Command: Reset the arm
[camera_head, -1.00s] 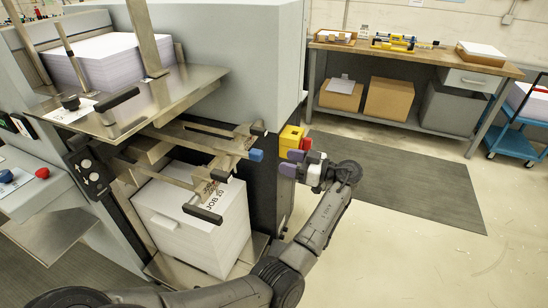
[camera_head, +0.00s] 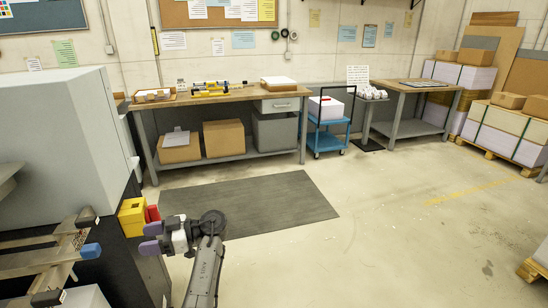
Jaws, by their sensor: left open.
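My left gripper (camera_head: 150,238) shows at the lower left, with its arm coming up from the bottom edge. Its two purple-tipped fingers are apart with nothing between them. It is beside the yellow box (camera_head: 132,217) and the red part (camera_head: 153,213) on the side of the grey machine (camera_head: 60,135). A gap to the machine cannot be judged exactly. My right gripper is out of view.
Metal bars with a blue end (camera_head: 90,251) stick out at the lower left. A workbench (camera_head: 235,97) with boxes below stands at the back, next to a blue cart (camera_head: 325,137). Loaded pallets (camera_head: 500,155) stand at the right. The floor around the dark mat (camera_head: 250,205) is clear.

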